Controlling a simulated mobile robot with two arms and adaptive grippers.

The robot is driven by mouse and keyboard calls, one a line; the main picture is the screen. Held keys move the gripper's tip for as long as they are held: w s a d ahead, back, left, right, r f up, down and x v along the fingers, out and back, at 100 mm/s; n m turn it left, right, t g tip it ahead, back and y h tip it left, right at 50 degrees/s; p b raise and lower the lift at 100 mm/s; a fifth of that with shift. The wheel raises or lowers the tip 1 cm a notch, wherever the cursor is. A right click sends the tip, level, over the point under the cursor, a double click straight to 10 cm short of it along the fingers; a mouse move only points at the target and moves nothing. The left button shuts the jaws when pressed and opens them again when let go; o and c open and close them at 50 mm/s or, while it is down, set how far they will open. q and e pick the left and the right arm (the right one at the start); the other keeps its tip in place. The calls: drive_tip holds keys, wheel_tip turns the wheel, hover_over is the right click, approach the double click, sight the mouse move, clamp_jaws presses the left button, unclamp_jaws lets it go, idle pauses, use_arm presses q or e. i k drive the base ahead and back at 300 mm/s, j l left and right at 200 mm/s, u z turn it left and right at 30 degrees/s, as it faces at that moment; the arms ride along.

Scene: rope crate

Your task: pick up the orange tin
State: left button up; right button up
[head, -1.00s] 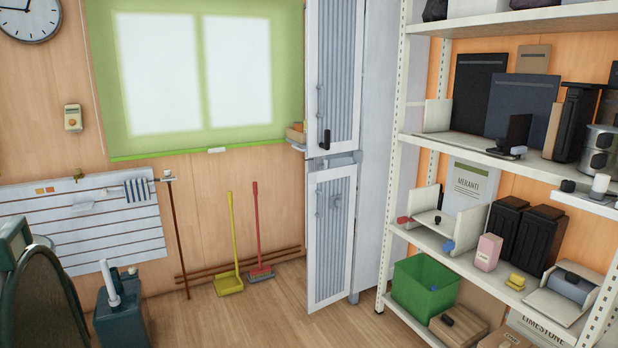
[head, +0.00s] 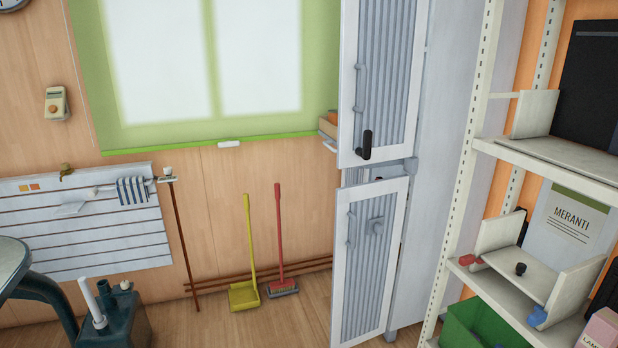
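I see no orange tin that I can make out in the head view. A small orange item lies in an open box (head: 328,127) on a little ledge beside the cabinet, but it is too small and partly hidden to name. Neither of my grippers shows in the view.
A grey-white cabinet (head: 372,255) stands in the middle with its doors ajar. White shelving (head: 545,163) fills the right side, with a green crate (head: 480,325) low down. A yellow dustpan (head: 244,295) and red broom (head: 280,240) lean at the wall. Floor before them is clear.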

sight(333, 114)
drive_tip(key=i+j+u, duration=0.1)
drive_tip(key=i, duration=0.5)
drive_tip(key=i+j, duration=0.15)
drive_tip(key=i, duration=0.4)
drive_tip(key=j+u, duration=0.05)
